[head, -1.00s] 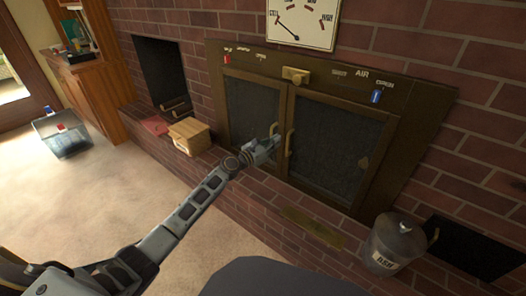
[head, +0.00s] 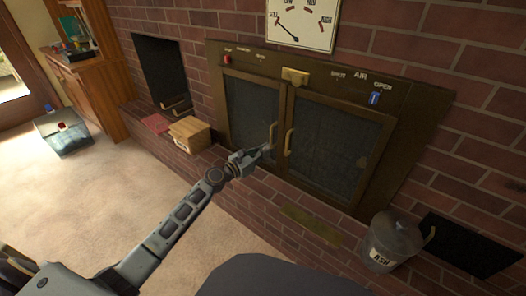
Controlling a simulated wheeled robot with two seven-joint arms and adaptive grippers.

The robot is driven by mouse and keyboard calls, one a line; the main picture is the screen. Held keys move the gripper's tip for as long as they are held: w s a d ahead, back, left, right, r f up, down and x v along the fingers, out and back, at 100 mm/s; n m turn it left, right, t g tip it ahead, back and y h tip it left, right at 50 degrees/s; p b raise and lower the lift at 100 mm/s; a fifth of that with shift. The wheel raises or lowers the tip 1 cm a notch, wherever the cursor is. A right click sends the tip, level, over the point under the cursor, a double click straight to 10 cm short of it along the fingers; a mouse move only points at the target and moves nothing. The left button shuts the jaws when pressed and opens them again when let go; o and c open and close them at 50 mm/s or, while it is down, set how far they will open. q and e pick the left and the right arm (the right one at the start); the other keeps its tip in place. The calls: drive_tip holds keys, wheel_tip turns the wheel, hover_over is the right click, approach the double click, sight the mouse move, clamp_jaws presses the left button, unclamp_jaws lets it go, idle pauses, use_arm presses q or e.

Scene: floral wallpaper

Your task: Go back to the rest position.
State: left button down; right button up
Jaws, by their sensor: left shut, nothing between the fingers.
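My left gripper (head: 262,152) is shut and empty. It is in front of the brown fireplace doors (head: 325,140), close to the lower end of the left door handle (head: 272,134); I cannot tell whether it touches the handle. Both doors look closed, with a second handle (head: 288,142) beside the first. My left arm (head: 185,212) reaches in from the lower left. My right gripper is not in view.
A brick hearth ledge (head: 255,195) runs below the doors. On it are a wooden box (head: 190,134) and a metal ash bucket (head: 393,240). A clear bin (head: 63,132) stands on the carpet (head: 95,195) at left. The carpet between is open.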

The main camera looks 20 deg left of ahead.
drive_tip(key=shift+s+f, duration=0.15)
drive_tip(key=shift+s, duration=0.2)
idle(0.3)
